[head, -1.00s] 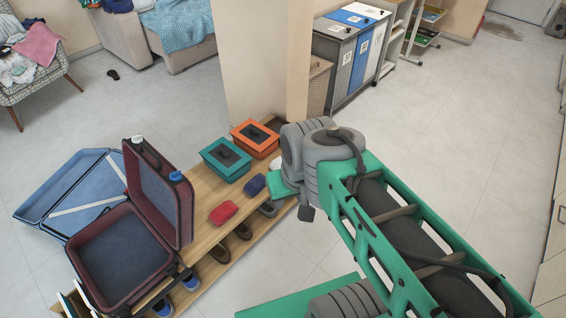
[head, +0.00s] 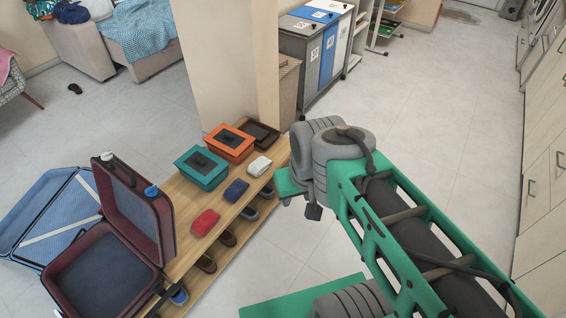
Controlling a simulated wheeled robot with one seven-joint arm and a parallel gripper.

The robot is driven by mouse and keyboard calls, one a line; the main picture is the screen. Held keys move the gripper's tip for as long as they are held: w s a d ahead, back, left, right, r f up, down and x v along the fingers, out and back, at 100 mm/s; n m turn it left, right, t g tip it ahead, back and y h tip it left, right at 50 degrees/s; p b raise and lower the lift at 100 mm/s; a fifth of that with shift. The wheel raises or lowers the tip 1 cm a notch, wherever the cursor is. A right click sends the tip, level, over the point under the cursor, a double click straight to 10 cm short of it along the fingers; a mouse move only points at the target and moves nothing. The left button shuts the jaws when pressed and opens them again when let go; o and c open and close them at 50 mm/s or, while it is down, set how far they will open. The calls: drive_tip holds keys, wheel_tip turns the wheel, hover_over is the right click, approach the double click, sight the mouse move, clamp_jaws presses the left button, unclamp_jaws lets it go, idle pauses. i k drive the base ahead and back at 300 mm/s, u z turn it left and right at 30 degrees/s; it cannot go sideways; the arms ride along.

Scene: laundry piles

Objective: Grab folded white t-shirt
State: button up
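A small folded white item (head: 260,166), which looks like the folded white t-shirt, lies on the wooden bench (head: 232,213) near its far right part. It is beside a folded blue item (head: 236,190), with a folded red item (head: 205,222) nearer to me. My arm reaches in from the lower right, and its grey joint is just right of the bench. The white item is in plain sight and nothing touches it from above.
A teal box (head: 202,168), an orange box (head: 229,143) and a dark brown tray (head: 262,133) stand along the bench. Open suitcases (head: 135,215) are at the left. Shoes sit under the bench top. A pillar (head: 232,60) rises behind. Floor right of my arm is clear.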

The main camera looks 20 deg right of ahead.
sight(257, 167)
drive_tip(key=z, duration=1.2)
drive_tip(key=i, duration=3.1)
drive_tip(key=u, duration=4.85)
